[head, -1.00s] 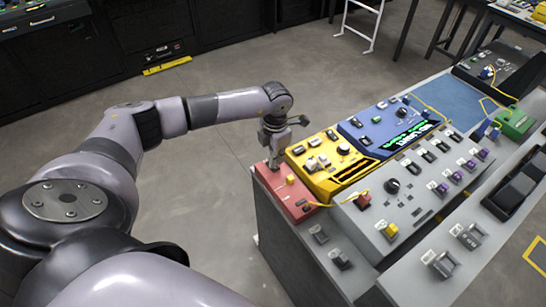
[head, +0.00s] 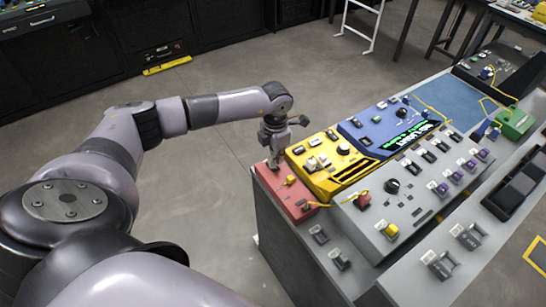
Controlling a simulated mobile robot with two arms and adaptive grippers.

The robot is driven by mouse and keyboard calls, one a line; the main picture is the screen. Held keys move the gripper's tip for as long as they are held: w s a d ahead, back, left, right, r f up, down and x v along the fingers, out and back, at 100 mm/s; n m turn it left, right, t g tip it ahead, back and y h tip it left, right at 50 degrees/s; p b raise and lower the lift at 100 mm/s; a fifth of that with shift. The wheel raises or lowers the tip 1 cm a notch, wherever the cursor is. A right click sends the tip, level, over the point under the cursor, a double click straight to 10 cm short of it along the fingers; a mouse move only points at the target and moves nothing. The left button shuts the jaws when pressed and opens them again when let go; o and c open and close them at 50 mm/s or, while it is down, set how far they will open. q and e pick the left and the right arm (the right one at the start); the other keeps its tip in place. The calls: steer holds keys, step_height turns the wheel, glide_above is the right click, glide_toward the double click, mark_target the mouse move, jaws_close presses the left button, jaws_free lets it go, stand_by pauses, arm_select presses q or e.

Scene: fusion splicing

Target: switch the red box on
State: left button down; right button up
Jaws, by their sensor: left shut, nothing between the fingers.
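The red box (head: 287,198) sits at the near left corner of the grey console, beside the yellow box. A yellow knob or button (head: 290,180) and a dark part near a yellow cable show on its top. My left gripper (head: 273,164) points down at the far end of the red box. It is shut and holds nothing. Its fingertips are at the box's top face; I cannot tell whether they touch it, and they hide what lies under them. My right gripper is not in view.
The yellow box (head: 328,182) stands right of the red box, then a blue box (head: 372,124) with a lit green display. A grey panel (head: 372,222) with switches and a dark knob lies in front. Open floor lies left of the console.

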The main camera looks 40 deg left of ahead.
mark_target(275, 168)
arm_select(q)
steer(key=shift+f+b, duration=0.95)
steer(key=shift+f, duration=0.25)
stand_by(0.5)
steer(key=shift+r, duration=0.1)
steer(key=shift+r+p, duration=2.35)
steer(key=shift+r, duration=1.15)
